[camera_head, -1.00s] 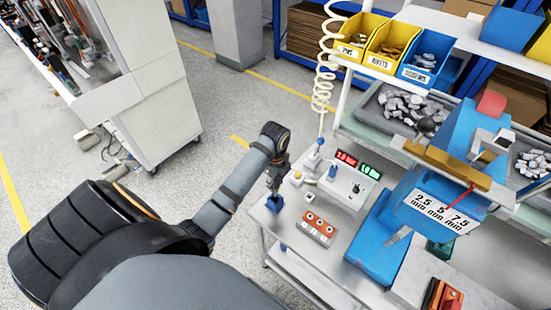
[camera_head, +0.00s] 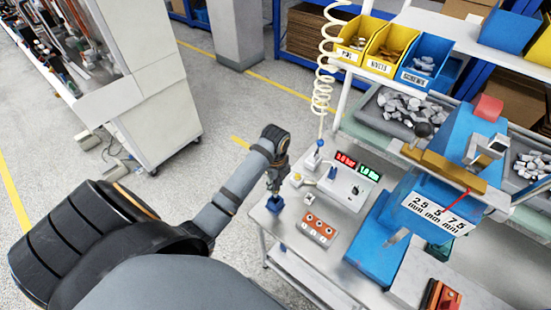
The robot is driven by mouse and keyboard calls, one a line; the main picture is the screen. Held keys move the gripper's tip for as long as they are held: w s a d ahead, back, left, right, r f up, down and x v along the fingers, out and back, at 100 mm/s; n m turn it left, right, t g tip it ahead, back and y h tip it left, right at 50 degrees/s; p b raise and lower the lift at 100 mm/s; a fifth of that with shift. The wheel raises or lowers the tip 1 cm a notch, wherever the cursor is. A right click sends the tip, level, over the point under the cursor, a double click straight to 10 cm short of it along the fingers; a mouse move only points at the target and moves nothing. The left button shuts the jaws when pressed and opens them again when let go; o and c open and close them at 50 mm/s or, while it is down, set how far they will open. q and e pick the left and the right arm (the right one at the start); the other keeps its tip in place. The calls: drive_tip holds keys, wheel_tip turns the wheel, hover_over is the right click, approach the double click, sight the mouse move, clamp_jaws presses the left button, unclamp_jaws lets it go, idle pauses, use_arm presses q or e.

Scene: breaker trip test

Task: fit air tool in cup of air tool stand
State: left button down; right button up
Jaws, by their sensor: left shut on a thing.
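My left gripper (camera_head: 275,182) points down over the left edge of the steel bench and is shut on a small dark thing, most likely the air tool, which its fingers mostly hide. A small blue piece (camera_head: 274,204), which looks like the cup of the air tool stand, is directly below the fingertips at the bench edge. I cannot tell whether the tool is inside the cup or just above it. My right gripper is not in view.
A coiled cream hose (camera_head: 322,85) hangs down to a blue fitting (camera_head: 319,143) behind the gripper. A white box with lit displays (camera_head: 349,186) and an orange-topped block (camera_head: 319,229) stand to the right. A blue machine (camera_head: 401,200) stands further right. Open floor lies left.

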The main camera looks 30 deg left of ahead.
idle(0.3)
use_arm(q)
drive_tip(key=shift+f+b, duration=0.85)
drive_tip(key=shift+f, duration=2.15)
drive_tip(key=c, duration=0.9)
unclamp_jaws()
drive_tip(key=shift+c, duration=0.2)
wheel_tip(320, 180, up, 8)
drive_tip(key=shift+f, duration=0.25)
